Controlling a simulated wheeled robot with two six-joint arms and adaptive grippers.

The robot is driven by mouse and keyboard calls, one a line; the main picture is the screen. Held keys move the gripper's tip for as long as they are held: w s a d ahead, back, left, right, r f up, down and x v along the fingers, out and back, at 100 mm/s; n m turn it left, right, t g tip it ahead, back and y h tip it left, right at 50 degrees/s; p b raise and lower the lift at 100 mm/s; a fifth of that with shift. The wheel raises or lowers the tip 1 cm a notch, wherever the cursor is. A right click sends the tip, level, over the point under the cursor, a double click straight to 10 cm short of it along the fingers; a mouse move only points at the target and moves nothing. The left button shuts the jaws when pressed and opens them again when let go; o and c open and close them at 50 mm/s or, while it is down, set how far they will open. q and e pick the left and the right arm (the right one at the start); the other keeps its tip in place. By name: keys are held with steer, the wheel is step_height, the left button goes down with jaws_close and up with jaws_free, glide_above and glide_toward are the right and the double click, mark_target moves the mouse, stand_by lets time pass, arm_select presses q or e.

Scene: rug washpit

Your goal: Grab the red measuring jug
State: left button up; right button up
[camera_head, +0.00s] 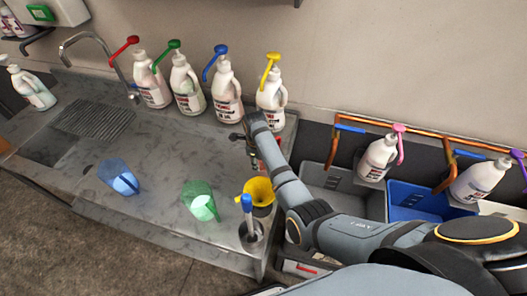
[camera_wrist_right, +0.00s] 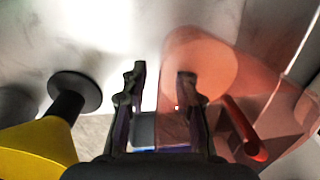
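The red measuring jug (camera_wrist_right: 205,60) is translucent and fills the right half of the right wrist view, with its red handle (camera_wrist_right: 243,130) at the lower right. In the head view it is mostly hidden behind my right arm; only a little red shows by the gripper. My right gripper (camera_wrist_right: 160,85) is open, its two fingers apart. The right finger overlaps the jug's near wall in the picture; I cannot tell whether it touches. My right gripper in the head view (camera_head: 248,138) is low over the counter. My left gripper is not in view.
Blue (camera_head: 122,180) and green (camera_head: 202,205) jugs stand on the steel counter (camera_head: 160,215). Several pump bottles (camera_head: 187,88) line the back. Grey and blue bins (camera_head: 410,203) are right.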

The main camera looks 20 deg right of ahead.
jaws_close()
steer(key=shift+r, duration=0.1)
stand_by(0.4)
